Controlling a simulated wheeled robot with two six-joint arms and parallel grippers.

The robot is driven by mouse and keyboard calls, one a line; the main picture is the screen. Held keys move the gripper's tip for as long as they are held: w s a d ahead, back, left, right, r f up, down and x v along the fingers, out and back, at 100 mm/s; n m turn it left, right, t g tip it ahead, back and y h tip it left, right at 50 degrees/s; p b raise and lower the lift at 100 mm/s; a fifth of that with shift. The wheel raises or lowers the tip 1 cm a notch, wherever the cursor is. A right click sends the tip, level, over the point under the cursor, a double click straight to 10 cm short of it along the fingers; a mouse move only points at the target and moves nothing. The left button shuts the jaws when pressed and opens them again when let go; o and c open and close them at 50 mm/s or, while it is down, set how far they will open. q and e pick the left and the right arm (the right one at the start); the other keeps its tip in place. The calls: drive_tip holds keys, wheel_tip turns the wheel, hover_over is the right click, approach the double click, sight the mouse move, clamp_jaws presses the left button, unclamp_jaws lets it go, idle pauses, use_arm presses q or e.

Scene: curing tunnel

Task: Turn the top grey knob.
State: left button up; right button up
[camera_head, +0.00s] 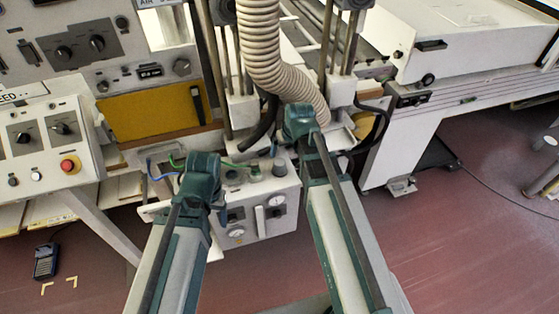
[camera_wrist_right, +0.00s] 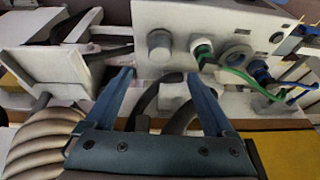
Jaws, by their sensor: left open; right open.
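The top grey knob (camera_head: 280,168) is a short upright cylinder on the top face of the white gauge box (camera_head: 288,192). In the right wrist view the knob (camera_wrist_right: 159,46) stands at the box's near edge, left of a green fitting. My right gripper (camera_head: 299,112) is above and behind the knob in the head view. Its two fingers (camera_wrist_right: 159,75) are spread and empty, with the knob beyond the gap and apart from them. My left gripper (camera_head: 200,160) is by the box's left side, away from the knob; its fingertips are mostly hidden.
A ribbed hose (camera_head: 262,50) hangs close to my right gripper. Green and blue tubes (camera_wrist_right: 240,76) run from the box-top fittings. A control box with a red button (camera_head: 68,166) stands left. Open red floor (camera_head: 470,240) lies at right.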

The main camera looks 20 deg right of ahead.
sight(280, 163)
drive_tip(key=shift+s+d+r+n+t, duration=0.15)
drive_tip(key=shift+r+n+t, duration=0.2)
drive_tip(key=shift+n, duration=0.45)
drive_tip(key=shift+f, duration=0.1)
drive_tip(key=b+x, duration=0.6)
drive_tip(key=x, duration=0.1)
drive_tip(key=b+x, duration=0.6)
drive_tip(key=shift+a+f+b, duration=0.25)
drive_tip(key=shift+f+b, duration=0.1)
drive_tip(key=shift+f, duration=0.05)
drive_tip(key=c, duration=1.4)
drive_tip(key=shift+m, duration=0.8)
